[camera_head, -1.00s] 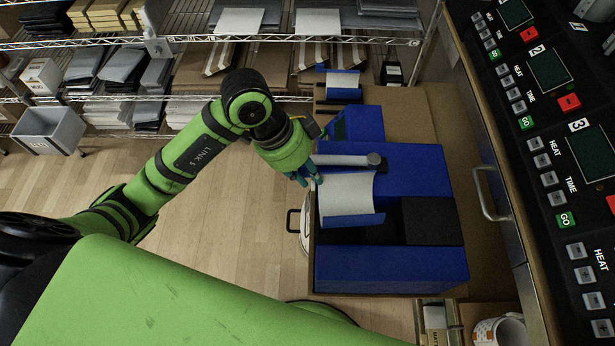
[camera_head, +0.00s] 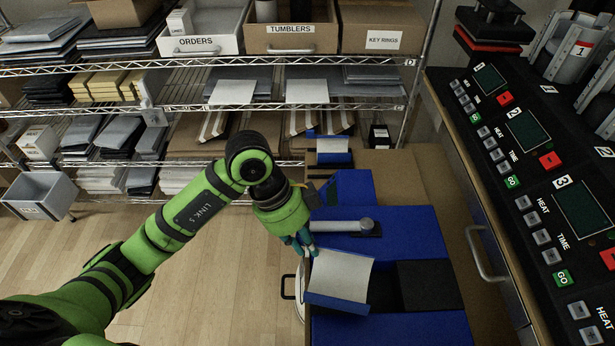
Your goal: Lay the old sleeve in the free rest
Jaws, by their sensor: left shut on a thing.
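The sleeve (camera_head: 340,276) is a curved sheet, pale inside with a blue lower edge, over the blue block (camera_head: 436,227). My left gripper (camera_head: 310,252) is shut on its upper left corner; the fingertips show only in part. I cannot tell whether the sleeve touches the block. A second pale and blue sleeve (camera_head: 333,145) lies farther back, beyond the block. I cannot tell from this view which rest is free. My right gripper is not in view.
A grey cylindrical bar (camera_head: 335,226) lies on the block just behind the sleeve. A control panel (camera_head: 530,130) with a drawer handle (camera_head: 485,250) below borders the right. Wire shelves (camera_head: 215,107) with boxes fill the back. Open floor (camera_head: 190,290) lies to the left.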

